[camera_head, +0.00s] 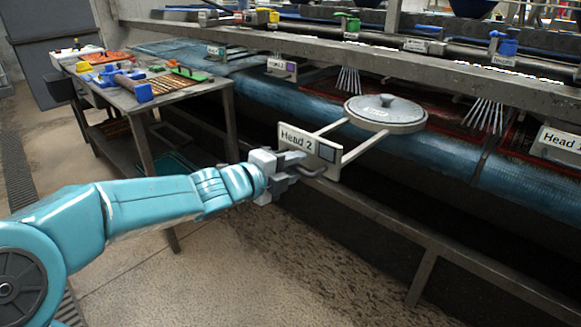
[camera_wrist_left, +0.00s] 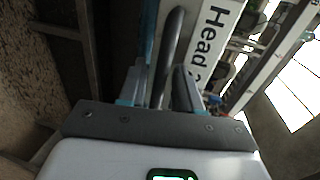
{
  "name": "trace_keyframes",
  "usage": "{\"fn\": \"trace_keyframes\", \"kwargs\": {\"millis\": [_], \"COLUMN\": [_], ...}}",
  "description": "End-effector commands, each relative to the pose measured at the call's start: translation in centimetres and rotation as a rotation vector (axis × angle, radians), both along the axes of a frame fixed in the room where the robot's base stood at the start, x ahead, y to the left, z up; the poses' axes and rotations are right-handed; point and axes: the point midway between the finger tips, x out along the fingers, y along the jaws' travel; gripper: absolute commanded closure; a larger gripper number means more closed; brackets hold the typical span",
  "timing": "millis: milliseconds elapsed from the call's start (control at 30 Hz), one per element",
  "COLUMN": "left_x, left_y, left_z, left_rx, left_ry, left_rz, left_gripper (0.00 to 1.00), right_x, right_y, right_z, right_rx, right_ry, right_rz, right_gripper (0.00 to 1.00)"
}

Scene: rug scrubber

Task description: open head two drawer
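The Head 2 drawer (camera_head: 348,149) stands out from the machine on two pale side rails. Its front plate (camera_head: 325,150) is labelled "Head 2", and a round grey lidded pan (camera_head: 386,112) sits at its back. A dark handle (camera_head: 311,173) juts from the plate; it also shows in the left wrist view (camera_wrist_left: 172,42). My left gripper (camera_head: 284,169) is at this handle, with its fingers (camera_wrist_left: 168,88) on both sides of the bar; it appears shut on it. The exact finger contact is partly hidden. My right gripper is not in view.
A metal table (camera_head: 150,103) with tools and coloured trays stands at the left. A metal rail (camera_head: 400,225) runs below the drawer. The Head 3 plate (camera_head: 562,143) is at the right, and another head's plate (camera_head: 282,67) is further back. The floor (camera_head: 250,275) in front is clear.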

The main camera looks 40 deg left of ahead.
Motion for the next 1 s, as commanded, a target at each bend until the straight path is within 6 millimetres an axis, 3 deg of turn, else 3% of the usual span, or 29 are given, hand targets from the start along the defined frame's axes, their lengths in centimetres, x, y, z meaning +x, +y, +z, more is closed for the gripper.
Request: {"fn": "trace_keyframes", "kwargs": {"millis": [167, 700, 1000], "left_x": [-1.5, -14.1, -16.0], "left_y": [0.2, 1.3, 1.2], "left_z": [0.5, 3.1, 3.4], "left_rx": [0.002, 0.002, -0.001], "left_ry": [0.000, 0.001, 0.000], "left_rz": [0.004, 0.008, 0.000], "left_gripper": [0.67, 0.67, 0.67], "right_x": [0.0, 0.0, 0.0], "right_y": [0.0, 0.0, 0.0], "right_z": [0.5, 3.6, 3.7], "right_rx": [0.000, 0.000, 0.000], "right_ry": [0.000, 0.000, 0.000], "right_rz": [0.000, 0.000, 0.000], "right_gripper": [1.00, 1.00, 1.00]}}
